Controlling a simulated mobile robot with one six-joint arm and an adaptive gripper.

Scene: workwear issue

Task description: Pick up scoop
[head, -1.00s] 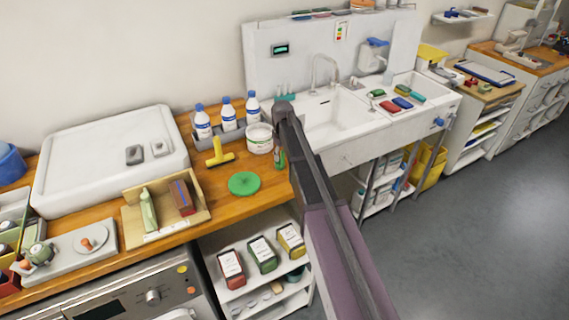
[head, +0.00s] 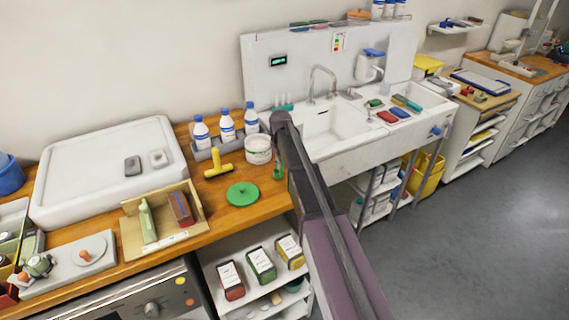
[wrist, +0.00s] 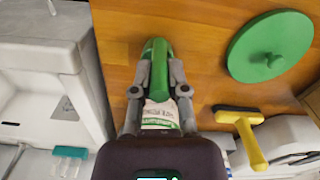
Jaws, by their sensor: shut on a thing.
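The green scoop (wrist: 158,72) is between the two fingers of my gripper (wrist: 159,92) in the wrist view. The fingers are shut on it, one on each side. Its rounded green end points away from my palm, over the wooden counter. A white tub with green print (wrist: 160,117) shows just below it, mostly hidden by my gripper. In the head view a small part of the scoop (head: 278,169) shows beside my arm, to the right of the white tub (head: 258,150). My arm hides the gripper there. I cannot tell whether the scoop touches the counter.
A green round lid (head: 242,194) and a yellow scraper (head: 218,163) lie on the counter near the tub. White bottles with blue caps (head: 226,126) stand behind in a grey rack. The sink (head: 330,131) is on the right. A wooden tray (head: 163,232) is on the left.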

